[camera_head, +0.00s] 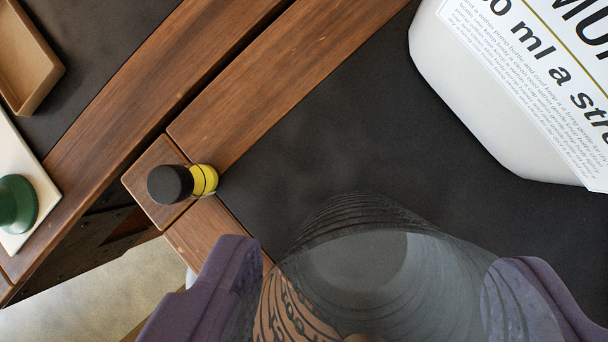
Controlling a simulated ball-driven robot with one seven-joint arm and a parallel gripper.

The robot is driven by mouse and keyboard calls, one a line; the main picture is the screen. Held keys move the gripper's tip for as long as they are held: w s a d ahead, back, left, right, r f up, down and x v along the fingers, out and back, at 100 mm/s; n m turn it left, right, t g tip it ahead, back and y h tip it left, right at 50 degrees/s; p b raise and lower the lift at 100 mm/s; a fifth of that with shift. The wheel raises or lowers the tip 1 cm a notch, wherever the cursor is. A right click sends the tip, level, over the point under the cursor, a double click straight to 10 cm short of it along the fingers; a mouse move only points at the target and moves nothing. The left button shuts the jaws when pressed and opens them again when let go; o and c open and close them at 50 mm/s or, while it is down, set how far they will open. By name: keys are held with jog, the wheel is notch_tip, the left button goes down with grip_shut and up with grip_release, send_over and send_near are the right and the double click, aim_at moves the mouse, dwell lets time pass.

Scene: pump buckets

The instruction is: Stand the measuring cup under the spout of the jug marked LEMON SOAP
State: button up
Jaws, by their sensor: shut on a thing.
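The clear measuring cup (380,265) is at the bottom of the view, with dark ring lines and a brown patch with lettering. My gripper (375,295) is shut on it, with one purple finger on each side. The cup's lower edge is cut off by the frame. A white jug (470,120) is at the top right, cut off by the frame. Its label shows part of a large word and "ml a str…" below. The full name and the spout are out of view. The cup is apart from the jug, to its lower left.
A small yellow bottle with a black cap (185,183) stands at the wooden frame's corner. Wooden rails (250,90) border the dark surface (330,130). At the left are a tan tray (28,60) and a green round thing (17,205) on a white board (38,165). Dark surface between cup and jug is clear.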

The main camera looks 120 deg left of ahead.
aim_at(359, 253)
notch_tip(359, 253, down, 10)
jog(key=b, duration=0.5)
jog(key=shift+r+b, duration=0.15)
jog(key=shift+b, duration=0.15)
jog(key=shift+r, duration=0.15)
jog(key=o, duration=1)
jog(key=shift+f, duration=0.2)
jog(key=shift+o, duration=0.2)
jog(key=shift+r, duration=0.1)
